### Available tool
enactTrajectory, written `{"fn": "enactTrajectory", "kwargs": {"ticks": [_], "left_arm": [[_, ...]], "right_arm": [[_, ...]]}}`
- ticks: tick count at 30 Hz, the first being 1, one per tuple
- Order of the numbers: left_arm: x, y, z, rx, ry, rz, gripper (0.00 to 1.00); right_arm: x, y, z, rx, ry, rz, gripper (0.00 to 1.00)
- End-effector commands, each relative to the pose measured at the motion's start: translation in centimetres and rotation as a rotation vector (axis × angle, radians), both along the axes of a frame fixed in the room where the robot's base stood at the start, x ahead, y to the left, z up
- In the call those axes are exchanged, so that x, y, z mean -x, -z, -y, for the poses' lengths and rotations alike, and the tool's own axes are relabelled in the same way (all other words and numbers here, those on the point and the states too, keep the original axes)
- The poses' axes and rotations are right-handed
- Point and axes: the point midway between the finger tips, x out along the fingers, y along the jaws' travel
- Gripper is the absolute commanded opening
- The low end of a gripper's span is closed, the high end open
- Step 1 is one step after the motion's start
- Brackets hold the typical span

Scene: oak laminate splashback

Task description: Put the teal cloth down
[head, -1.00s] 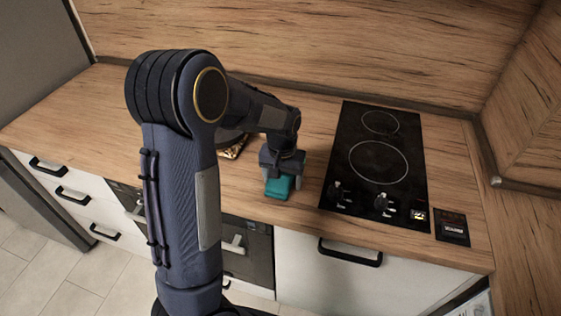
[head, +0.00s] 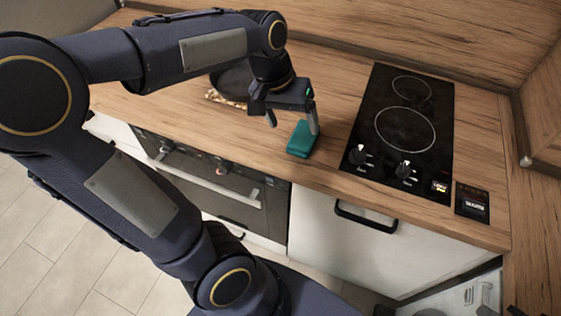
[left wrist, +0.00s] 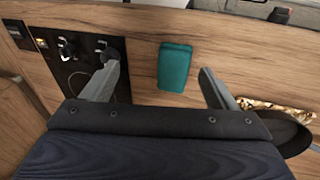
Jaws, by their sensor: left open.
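The teal cloth (head: 301,139) is a small folded block lying flat on the wooden counter, near its front edge and left of the cooktop. My left gripper (head: 293,124) is open just above and behind it, with the fingers spread. In the left wrist view the cloth (left wrist: 174,67) lies between the two spread fingers of the gripper (left wrist: 160,68), with wood showing on both sides of it. The right finger stands close to the cloth in the head view; I cannot tell whether they touch. My right gripper is not in view.
A black cooktop (head: 404,130) with knobs lies to the right. A dark round pan (head: 232,80) on a patterned mat (head: 221,97) stands to the left; it also shows in the wrist view (left wrist: 286,136). An oven (head: 215,185) is below. Counter between cloth and cooktop is clear.

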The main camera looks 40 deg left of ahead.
Motion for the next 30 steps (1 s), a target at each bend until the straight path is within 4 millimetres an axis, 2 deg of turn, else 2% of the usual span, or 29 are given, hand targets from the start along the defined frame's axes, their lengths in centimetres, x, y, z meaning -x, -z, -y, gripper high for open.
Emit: {"fn": "enactTrajectory", "kwargs": {"ticks": [1,3,6,10,15,25,30], "left_arm": [[2.6,-0.4,0.5,0.041,0.002,0.055,0.8],[5.6,-0.5,1.7,0.08,0.012,0.124,0.8],[9.1,0.0,3.3,0.107,0.023,0.214,0.8],[12.0,1.2,4.8,0.11,0.027,0.295,0.8],[13.4,2.1,5.7,0.103,0.029,0.336,0.8],[13.4,2.1,5.8,0.104,0.03,0.336,0.8],[13.4,2.1,5.7,0.104,0.03,0.336,0.59]], "right_arm": [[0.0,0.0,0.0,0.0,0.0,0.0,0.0],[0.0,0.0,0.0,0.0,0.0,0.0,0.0],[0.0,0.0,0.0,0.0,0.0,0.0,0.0],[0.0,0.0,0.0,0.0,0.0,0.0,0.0],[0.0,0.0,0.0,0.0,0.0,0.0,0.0],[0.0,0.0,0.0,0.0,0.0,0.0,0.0],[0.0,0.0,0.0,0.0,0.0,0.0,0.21]]}}
